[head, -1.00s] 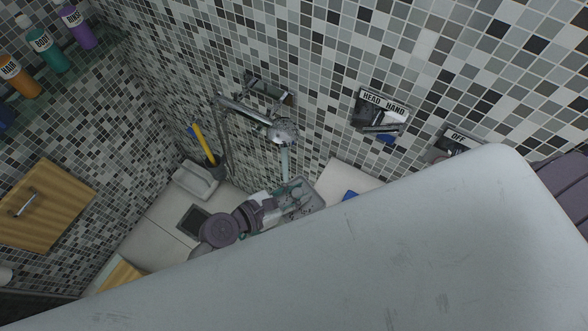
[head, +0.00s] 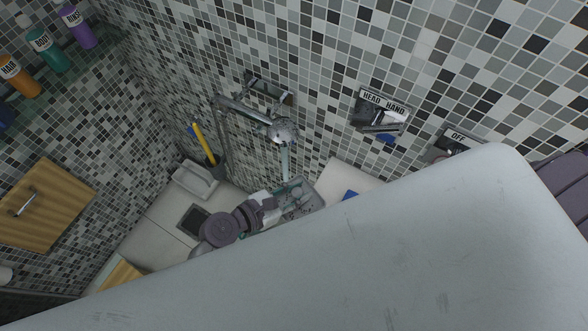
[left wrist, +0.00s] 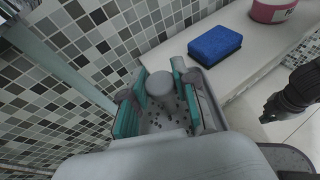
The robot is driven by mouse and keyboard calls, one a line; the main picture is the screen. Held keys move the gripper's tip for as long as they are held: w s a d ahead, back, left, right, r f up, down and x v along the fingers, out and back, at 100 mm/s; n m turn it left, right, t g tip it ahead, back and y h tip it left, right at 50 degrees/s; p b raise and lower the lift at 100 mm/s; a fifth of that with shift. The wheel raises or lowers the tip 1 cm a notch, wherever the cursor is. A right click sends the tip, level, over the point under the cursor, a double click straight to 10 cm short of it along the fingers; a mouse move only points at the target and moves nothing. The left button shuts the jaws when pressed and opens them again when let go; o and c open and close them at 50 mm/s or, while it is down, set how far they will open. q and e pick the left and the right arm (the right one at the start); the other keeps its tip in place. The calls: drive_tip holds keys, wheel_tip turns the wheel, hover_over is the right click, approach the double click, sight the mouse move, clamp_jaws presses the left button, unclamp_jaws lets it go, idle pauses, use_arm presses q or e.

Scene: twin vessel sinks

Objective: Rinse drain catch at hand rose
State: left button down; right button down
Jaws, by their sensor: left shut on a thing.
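The chrome hand rose (head: 284,131) is on the tiled wall, and a pale stream of water (head: 285,160) falls from it. The drain catch (head: 303,199) is a grey tray-like piece below the rose, partly hidden by my left gripper (head: 280,202). The stream's lower end meets the area of the gripper and catch; exactly where it lands is unclear. In the left wrist view, the teal-padded left gripper (left wrist: 158,98) is shut on the central knob of the perforated drain catch (left wrist: 205,100). The stream (left wrist: 65,62) passes at the left there.
A blue sponge (left wrist: 214,42) and a pink tub (left wrist: 272,10) stand on the pale ledge (left wrist: 245,68) beside the catch. Wall levers labelled HEAD HAND (head: 380,112) and OFF (head: 457,145) are to the right. A large pale surface (head: 330,260) blocks the lower head view.

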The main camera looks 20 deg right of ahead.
use_arm(q)
drive_tip(key=s+r+p, duration=0.1)
drive_tip(key=s+a+r+p, duration=0.1)
drive_tip(key=s+r+p, duration=0.1)
drive_tip(key=p, duration=0.1)
drive_tip(key=shift+s+a, duration=0.2)
drive_tip(key=shift+a, duration=0.1)
drive_tip(key=shift+s+a+r, duration=0.25)
drive_tip(key=shift+s+r, duration=0.25)
drive_tip(key=shift+s, duration=0.1)
